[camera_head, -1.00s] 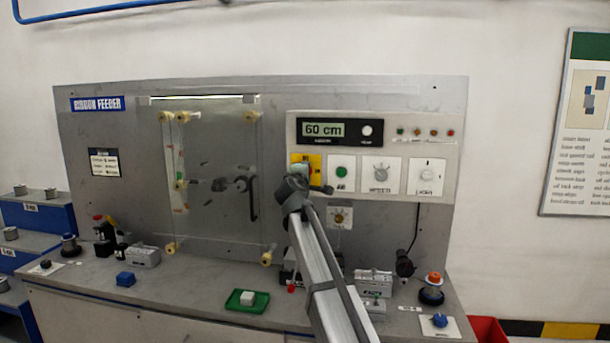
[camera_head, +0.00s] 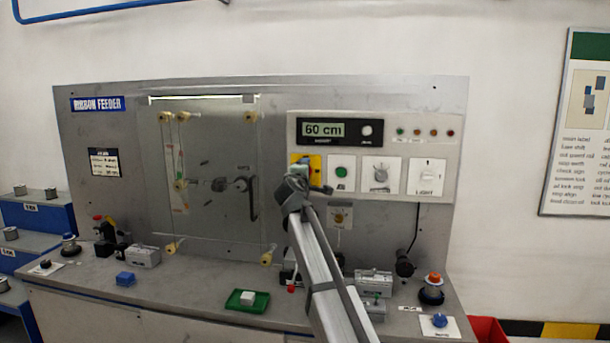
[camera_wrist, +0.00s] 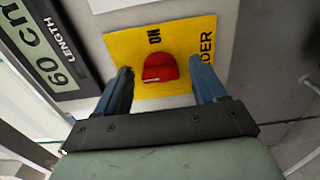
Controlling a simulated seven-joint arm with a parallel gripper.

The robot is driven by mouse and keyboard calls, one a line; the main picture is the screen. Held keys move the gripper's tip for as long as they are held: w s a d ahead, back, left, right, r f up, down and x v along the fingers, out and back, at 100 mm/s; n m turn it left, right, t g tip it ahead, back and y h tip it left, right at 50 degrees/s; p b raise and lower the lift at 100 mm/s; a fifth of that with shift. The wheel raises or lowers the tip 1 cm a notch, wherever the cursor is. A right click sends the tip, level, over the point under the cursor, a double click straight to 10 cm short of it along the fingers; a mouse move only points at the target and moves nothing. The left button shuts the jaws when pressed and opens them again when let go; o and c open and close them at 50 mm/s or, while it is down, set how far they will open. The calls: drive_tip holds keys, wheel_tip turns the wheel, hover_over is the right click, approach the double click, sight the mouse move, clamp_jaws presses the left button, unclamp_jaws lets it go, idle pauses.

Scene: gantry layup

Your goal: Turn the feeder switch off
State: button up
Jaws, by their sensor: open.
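The feeder switch is a red knob (camera_wrist: 160,68) on a yellow plate (camera_wrist: 187,40) in the wrist view. The plate carries the letters "ON" and part of a word ending "DER". My gripper (camera_wrist: 160,82) is open, with one finger on each side of the red knob and gaps visible on both sides. In the head view the yellow plate (camera_head: 296,160) shows at the left end of the control panel, and my gripper (camera_head: 306,182) is in front of it, hiding most of the knob.
The display (camera_head: 336,130) above the plate reads 60 cm. A green button (camera_head: 341,172), a dial (camera_head: 380,174) and a light switch (camera_head: 427,176) sit to the right on the panel.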

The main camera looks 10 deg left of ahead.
drive_tip(key=s, duration=1.3)
drive_tip(key=shift+s, duration=0.3)
